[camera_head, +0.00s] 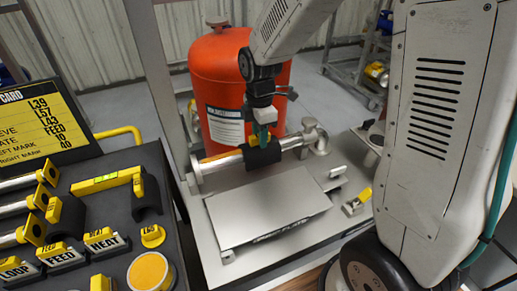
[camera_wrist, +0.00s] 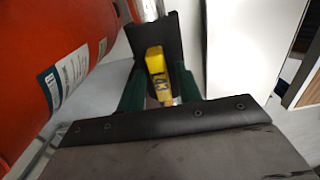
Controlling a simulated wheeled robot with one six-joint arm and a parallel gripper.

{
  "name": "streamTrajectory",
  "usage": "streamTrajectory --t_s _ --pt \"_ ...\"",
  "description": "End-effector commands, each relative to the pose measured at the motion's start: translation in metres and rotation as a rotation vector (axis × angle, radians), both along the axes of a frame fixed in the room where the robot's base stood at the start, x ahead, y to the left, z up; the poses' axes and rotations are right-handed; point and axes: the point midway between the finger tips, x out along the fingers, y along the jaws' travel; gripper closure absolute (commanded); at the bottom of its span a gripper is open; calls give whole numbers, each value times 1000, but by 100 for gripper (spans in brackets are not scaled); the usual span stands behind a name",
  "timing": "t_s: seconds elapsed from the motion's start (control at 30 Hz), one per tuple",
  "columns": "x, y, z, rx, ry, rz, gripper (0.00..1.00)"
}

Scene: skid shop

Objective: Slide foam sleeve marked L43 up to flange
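A black foam sleeve (camera_head: 262,156) sits around the bare metal pipe (camera_head: 224,162), about midway along it. A round flange (camera_head: 195,175) is at the pipe's left end, apart from the sleeve. My gripper (camera_head: 263,133) comes down from above onto the sleeve. In the wrist view the black sleeve (camera_wrist: 153,36) lies behind a yellow tab (camera_wrist: 156,70). My green fingers (camera_wrist: 158,88) stand close against both sides of this tab and appear shut on it. The tab's dark marking is not clearly legible.
A grey plate (camera_head: 265,207) lies in front of the pipe. A red tank (camera_head: 212,72) stands close behind it. An elbow fitting (camera_head: 315,137) is at the pipe's right end. A dark bench (camera_head: 110,165) with a card (camera_head: 38,118) and several parts is at left.

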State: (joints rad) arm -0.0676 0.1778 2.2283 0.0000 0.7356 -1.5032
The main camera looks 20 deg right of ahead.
Motion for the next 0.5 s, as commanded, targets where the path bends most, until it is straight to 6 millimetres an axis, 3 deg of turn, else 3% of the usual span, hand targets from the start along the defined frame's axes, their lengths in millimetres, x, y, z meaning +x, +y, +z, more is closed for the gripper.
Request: streamTrajectory --t_s 0.1,0.2,0.23,0.5 --pt "0 0 0 0 0 0 65" --pt "0 0 0 0 0 0 93" --pt "0 0 0 0 0 0 97" --pt "0 2 0 0 0 1 97"
